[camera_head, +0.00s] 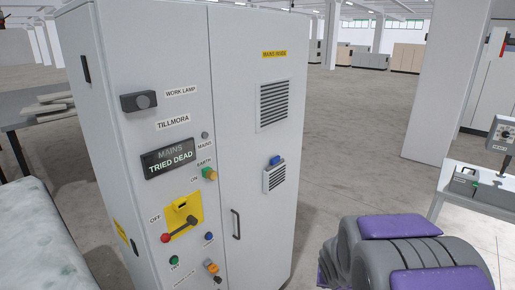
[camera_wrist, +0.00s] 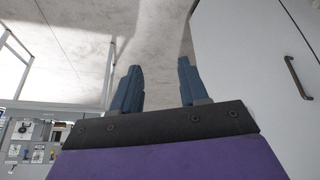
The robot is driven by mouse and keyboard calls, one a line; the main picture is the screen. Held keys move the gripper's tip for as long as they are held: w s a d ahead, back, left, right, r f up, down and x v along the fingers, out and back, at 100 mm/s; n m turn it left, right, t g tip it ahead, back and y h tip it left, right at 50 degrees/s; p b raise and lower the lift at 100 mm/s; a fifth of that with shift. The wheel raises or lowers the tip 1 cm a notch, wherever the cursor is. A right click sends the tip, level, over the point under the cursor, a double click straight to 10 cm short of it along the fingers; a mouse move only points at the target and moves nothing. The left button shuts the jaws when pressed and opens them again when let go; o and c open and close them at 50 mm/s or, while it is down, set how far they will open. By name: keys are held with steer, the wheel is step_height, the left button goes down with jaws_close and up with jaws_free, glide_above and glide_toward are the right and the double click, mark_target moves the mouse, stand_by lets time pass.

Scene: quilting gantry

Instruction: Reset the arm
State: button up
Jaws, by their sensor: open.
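My gripper (camera_wrist: 158,82) shows in the wrist view with its two blue-grey fingers spread apart. Nothing is between them; bare pale floor lies beyond. My arm (camera_head: 408,252), grey with purple covers, bulks at the lower right of the head view, to the right of the cabinet. My fingers cannot be made out in the head view.
A grey cabinet (camera_head: 252,140) fills the left-centre; its display (camera_head: 168,158) reads "MAINS TRIED DEAD". It has a yellow-plated rotary handle (camera_head: 182,214) and a door handle (camera_head: 236,224). A pale bench (camera_head: 480,190) with devices stands right. Open floor lies behind.

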steer(key=s+a+r+n+g, duration=0.1)
steer(key=s+a+r+g, duration=0.1)
steer(key=s, duration=0.9)
steer(key=s+a+r+n+g+y, duration=0.1)
steer(key=s+a+r+g, duration=0.1)
steer(key=s, duration=0.9)
steer(key=s+a+r+n+g+y, duration=0.1)
steer(key=s+a+r+g, duration=0.1)
steer(key=s, duration=0.9)
steer(key=shift+a+r+g+b, duration=0.45)
steer(key=shift+a+r, duration=0.1)
steer(key=shift+r, duration=0.35)
steer(key=shift+w, duration=0.1)
